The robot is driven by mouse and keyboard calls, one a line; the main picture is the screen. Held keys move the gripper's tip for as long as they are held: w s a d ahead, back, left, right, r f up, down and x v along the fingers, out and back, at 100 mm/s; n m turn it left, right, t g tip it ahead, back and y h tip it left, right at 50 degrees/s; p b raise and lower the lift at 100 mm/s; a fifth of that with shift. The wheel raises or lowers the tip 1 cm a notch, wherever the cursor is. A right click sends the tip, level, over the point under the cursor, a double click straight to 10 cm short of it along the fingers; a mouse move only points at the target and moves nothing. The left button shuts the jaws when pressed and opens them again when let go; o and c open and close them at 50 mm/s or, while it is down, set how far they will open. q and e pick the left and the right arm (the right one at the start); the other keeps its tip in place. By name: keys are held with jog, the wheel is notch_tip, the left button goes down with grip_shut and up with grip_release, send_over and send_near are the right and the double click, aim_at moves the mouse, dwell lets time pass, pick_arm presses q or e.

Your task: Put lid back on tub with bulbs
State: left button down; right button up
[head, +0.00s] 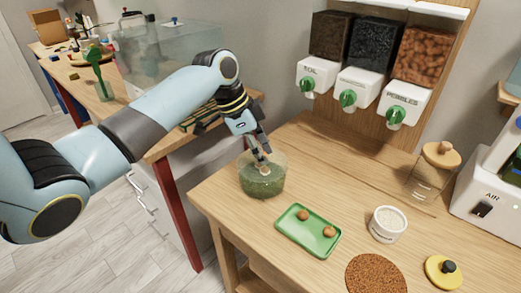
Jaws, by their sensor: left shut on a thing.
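A clear round tub (261,187) with green contents stands near the left edge of the wooden bench. My left gripper (263,163) points down into its mouth and is shut on a small pale brownish thing (264,170), perhaps a bulb, just above the green contents. Two brown bulbs (329,231) lie on a green tray (309,239). A yellow lid (443,272) with a black knob lies at the bottom right. A small white tub (388,224) holds white grains. My right gripper is out of view.
A brown round mat (376,275) lies at the front. A clear jar (431,180) with a wooden top stands at right, beside a white machine (490,205) marked AIR. Soil, charcoal-like and pebble dispensers (358,88) hang above. Bench space behind the tray is clear.

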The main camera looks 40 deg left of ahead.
pick_arm(q)
jog(key=c, duration=0.6)
grip_release()
notch_tip(320, 180, up, 7)
jog(key=p, duration=0.7)
jog(key=shift+p, duration=0.3)
grip_shut()
dwell(0.5)
